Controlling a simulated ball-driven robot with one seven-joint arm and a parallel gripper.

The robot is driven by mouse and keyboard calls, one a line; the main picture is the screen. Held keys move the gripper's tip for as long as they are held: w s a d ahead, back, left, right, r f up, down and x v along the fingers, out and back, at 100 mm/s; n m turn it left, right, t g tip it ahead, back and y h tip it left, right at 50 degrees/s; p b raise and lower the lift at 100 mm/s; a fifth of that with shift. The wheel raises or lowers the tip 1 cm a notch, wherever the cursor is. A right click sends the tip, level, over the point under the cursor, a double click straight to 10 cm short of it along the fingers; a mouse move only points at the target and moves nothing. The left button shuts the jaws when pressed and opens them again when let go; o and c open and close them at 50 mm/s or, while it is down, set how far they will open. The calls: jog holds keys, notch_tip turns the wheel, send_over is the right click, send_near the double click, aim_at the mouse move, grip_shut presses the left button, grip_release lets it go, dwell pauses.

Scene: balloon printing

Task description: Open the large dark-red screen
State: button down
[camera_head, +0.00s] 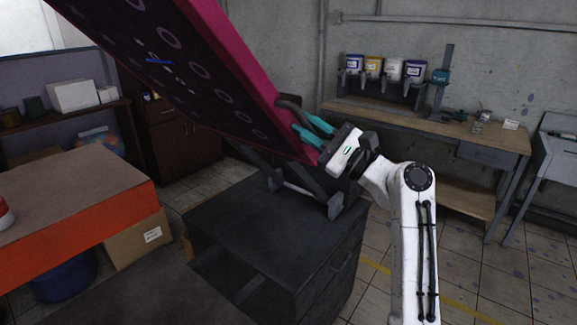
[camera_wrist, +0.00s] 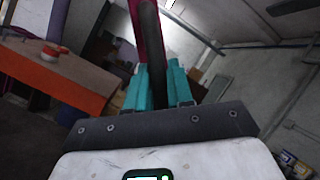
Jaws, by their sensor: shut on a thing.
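The large dark-red screen (camera_head: 207,82) is tilted steeply up across the upper left of the head view, its underside with rows of ring prints facing me. A dark handle (camera_head: 289,102) is at its lower right edge. My gripper (camera_head: 308,132) has teal fingers and is shut on this handle, close against the screen's edge. In the wrist view the handle (camera_wrist: 149,40) runs up from between my teal fingers (camera_wrist: 159,88), with a strip of the screen's edge (camera_wrist: 134,18) behind it. The fingers hide the gripped part of the handle.
A black cabinet (camera_head: 270,235) with metal brackets stands below the screen. An orange-edged table (camera_head: 80,225) is at left, with a cardboard box (camera_head: 137,243) beneath. A wooden bench (camera_head: 430,128) with paint tubs (camera_head: 373,67) stands behind at right. The tiled floor at right is clear.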

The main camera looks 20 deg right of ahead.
jog(key=shift+m+t+h, duration=0.3)
jog(key=shift+m, duration=0.4)
jog(key=shift+w+d+r, duration=0.55)
jog(key=shift+d+r, duration=0.15)
jog(key=shift+d, duration=0.1)
jog(key=shift+w+d+r, duration=0.55)
jog(key=shift+d+r, duration=0.15)
jog(key=shift+d, duration=0.05)
jog(key=c, duration=1.1)
grip_release()
jog(key=b+v, duration=0.3)
jog(key=v, duration=0.8)
jog(key=shift+b, duration=0.4)
jog(key=shift+w, duration=0.1)
